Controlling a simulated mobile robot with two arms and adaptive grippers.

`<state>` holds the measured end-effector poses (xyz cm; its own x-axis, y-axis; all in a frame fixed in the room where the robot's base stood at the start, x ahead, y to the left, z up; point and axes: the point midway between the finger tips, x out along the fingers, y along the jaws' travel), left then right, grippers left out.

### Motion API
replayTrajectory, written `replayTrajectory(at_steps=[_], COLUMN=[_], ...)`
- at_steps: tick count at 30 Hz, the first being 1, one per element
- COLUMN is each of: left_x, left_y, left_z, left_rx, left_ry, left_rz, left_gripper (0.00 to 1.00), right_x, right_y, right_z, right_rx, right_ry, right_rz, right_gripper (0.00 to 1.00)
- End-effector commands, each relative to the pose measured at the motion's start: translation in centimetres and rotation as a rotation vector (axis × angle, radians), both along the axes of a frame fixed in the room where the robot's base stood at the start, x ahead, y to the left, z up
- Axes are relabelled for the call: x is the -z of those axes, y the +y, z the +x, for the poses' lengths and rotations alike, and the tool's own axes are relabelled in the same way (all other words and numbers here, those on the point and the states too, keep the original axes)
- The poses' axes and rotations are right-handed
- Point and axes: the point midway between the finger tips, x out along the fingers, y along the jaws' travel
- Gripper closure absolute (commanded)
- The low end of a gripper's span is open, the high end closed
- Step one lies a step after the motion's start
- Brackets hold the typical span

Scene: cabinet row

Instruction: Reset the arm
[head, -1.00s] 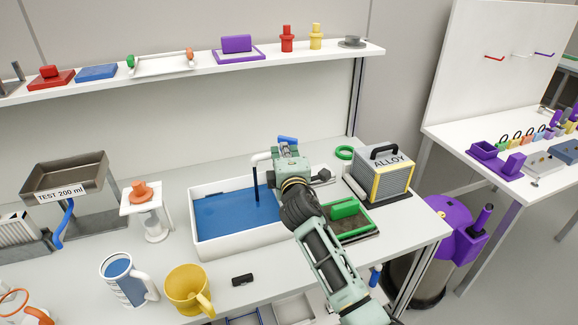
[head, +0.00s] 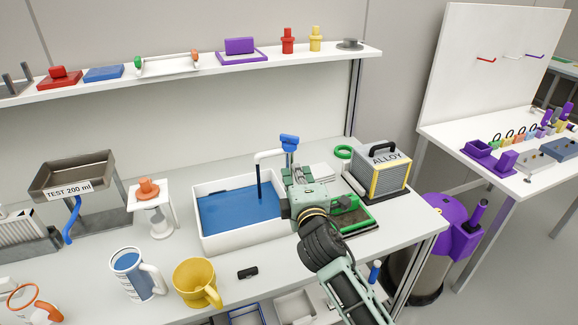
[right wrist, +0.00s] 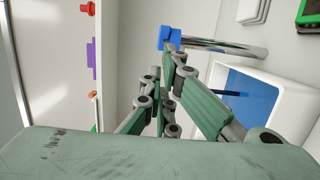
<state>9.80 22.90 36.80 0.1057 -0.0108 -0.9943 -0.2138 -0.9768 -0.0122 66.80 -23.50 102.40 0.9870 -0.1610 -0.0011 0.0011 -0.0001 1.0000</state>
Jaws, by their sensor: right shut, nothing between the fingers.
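My right gripper (head: 292,178) is over the right end of the white sink basin (head: 207,243), in front of the tap. Its fingers are shut and empty; they also show in the right wrist view (right wrist: 170,62). The tap's blue handle (head: 289,142) stands behind the gripper and apart from it in the head view. In the right wrist view the blue handle (right wrist: 165,36) shows just beyond the fingertips. A thin dark blue stream (head: 258,180) runs from the spout to the blue water (head: 225,212). My left gripper is not in view.
A yellow mug (head: 192,285), a white mug (head: 150,283) and a small black object (head: 248,273) are in front of the basin. A shelf (head: 200,68) runs above.

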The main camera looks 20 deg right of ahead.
Motion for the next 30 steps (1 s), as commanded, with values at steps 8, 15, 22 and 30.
replayTrajectory(at_steps=[8,15,22,30], left_x=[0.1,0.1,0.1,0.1], left_y=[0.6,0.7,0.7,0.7], left_z=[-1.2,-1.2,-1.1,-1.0], left_rx=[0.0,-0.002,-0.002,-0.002], left_ry=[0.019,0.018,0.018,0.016], left_rz=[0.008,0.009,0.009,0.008], left_gripper=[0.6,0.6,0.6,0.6], right_x=[2.7,14.2,20.7,22.9], right_y=[-0.5,-1.2,0.3,2.1], right_z=[-2.1,-13.4,-25.4,-35.0], right_rx=[0.025,0.205,0.432,0.638], right_ry=[0.065,0.382,0.654,0.85], right_rz=[0.107,0.623,0.996,1.203], right_gripper=[1.0,1.0,1.0,1.0])
